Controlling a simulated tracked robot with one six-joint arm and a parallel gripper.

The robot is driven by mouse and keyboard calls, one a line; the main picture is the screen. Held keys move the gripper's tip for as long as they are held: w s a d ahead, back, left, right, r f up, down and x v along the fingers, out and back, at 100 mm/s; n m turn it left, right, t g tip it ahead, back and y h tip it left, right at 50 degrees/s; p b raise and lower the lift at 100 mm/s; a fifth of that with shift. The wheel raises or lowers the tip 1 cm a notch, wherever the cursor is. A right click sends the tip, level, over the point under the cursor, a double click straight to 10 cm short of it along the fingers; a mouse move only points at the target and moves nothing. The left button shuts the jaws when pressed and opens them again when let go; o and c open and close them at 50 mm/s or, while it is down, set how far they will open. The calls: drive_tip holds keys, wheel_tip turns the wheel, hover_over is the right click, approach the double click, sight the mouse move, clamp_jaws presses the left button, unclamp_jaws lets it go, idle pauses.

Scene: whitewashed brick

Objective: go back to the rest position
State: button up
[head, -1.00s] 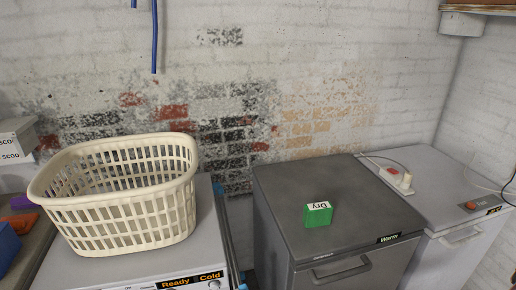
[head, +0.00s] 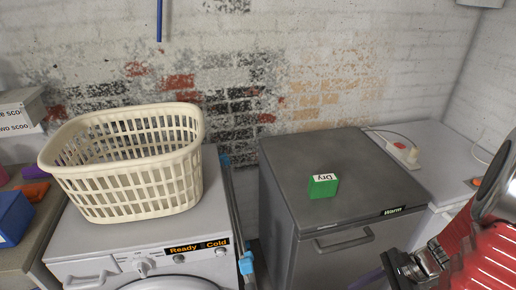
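My red and silver arm (head: 485,240) comes in at the right edge in the head view, in front of the grey appliance. Dark metal parts of my gripper (head: 402,270) show at the bottom, low in front of the grey appliance's right side. Its fingertips are not clear and the frame's lower edge cuts off part of it, so I cannot tell whether it is open or shut. I see nothing clearly held in it.
A grey appliance labelled "Warm" (head: 290,150) carries a green "Dry" box (head: 323,186). A cream laundry basket (head: 130,185) stands on the white washing machine (head: 75,245). A power strip (head: 403,155) lies on the white unit at right. Blue bin (head: 14,218) at far left.

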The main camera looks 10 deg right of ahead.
drive_tip(key=a+r+n+t+h, duration=0.2)
drive_tip(key=a+r+n+h, duration=0.1)
drive_tip(key=a+r+n, duration=0.5)
drive_tip(key=w+a+r+n+t+h, duration=0.1)
drive_tip(key=a+r+n+h, duration=0.3)
drive_tip(key=a+r+n, duration=0.5)
wheel_tip(320, 180, up, 7)
drive_tip(key=n+t, duration=0.1)
drive_tip(key=n, duration=0.2)
drive_tip(key=shift+f, duration=0.2)
drive_tip(key=shift+w, duration=0.1)
idle(0.5)
